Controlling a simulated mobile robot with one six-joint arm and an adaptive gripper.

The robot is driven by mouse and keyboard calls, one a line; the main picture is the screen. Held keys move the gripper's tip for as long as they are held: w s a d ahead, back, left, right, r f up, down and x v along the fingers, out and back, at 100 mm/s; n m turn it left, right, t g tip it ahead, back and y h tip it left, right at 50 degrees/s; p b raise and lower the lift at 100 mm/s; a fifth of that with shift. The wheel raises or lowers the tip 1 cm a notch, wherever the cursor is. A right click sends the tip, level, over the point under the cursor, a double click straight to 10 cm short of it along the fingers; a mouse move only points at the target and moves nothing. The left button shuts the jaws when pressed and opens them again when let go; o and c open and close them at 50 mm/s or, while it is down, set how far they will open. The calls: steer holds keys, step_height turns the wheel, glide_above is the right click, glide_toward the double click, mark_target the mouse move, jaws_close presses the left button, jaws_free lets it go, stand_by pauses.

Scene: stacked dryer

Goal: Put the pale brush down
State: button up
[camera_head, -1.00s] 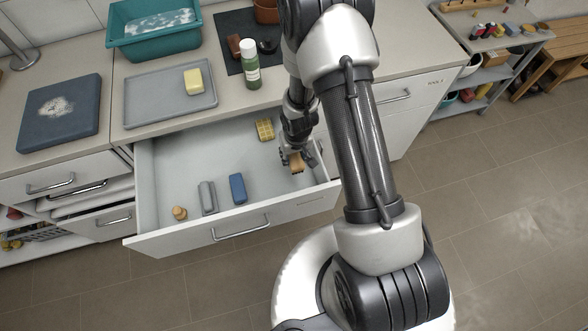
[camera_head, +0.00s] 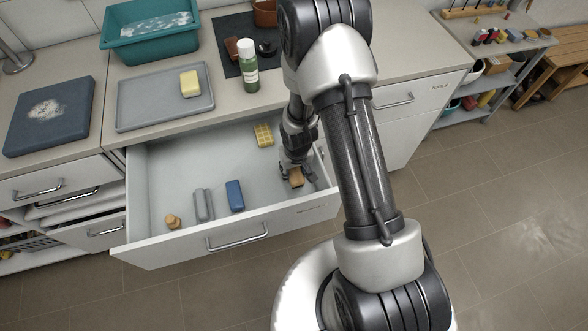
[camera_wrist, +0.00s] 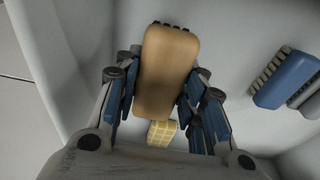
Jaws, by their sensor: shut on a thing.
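The pale brush (camera_wrist: 168,68) has a tan, rounded back and dark bristles at its far end. My gripper (camera_wrist: 165,90) is shut on it, with a blue-padded finger on each side. In the head view the brush (camera_head: 296,176) is at the right end of the open drawer (camera_head: 215,165), with my gripper (camera_head: 297,178) around it. I cannot tell whether the brush touches the drawer floor.
In the drawer lie a yellow block (camera_head: 263,135), a blue brush (camera_head: 235,196), a grey brush (camera_head: 203,205) and a small wooden piece (camera_head: 172,221). The drawer's middle and back left floor are clear. A green bottle (camera_head: 249,68) stands on the counter behind.

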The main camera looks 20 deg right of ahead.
steer(key=shift+f+b, duration=0.3)
steer(key=shift+f, duration=0.1)
steer(key=o, duration=1.1)
steer(key=shift+r, duration=0.15)
step_height(320, 180, up, 13)
steer(key=s+p, duration=0.2)
steer(key=p, duration=0.8)
step_height(320, 180, up, 9)
glide_above(296, 174)
steer(key=w, duration=0.1)
steer(key=s+r+t, duration=0.1)
steer(key=s+r, duration=0.2)
steer(key=r, duration=1)
steer(key=shift+t, duration=0.9)
steer(key=s+r, duration=0.5)
steer(key=s, duration=0.1)
steer(key=s+r, duration=1)
steer(key=s, duration=0.1)
steer(key=shift+s+a, duration=0.25)
steer(key=shift+s, duration=0.05)
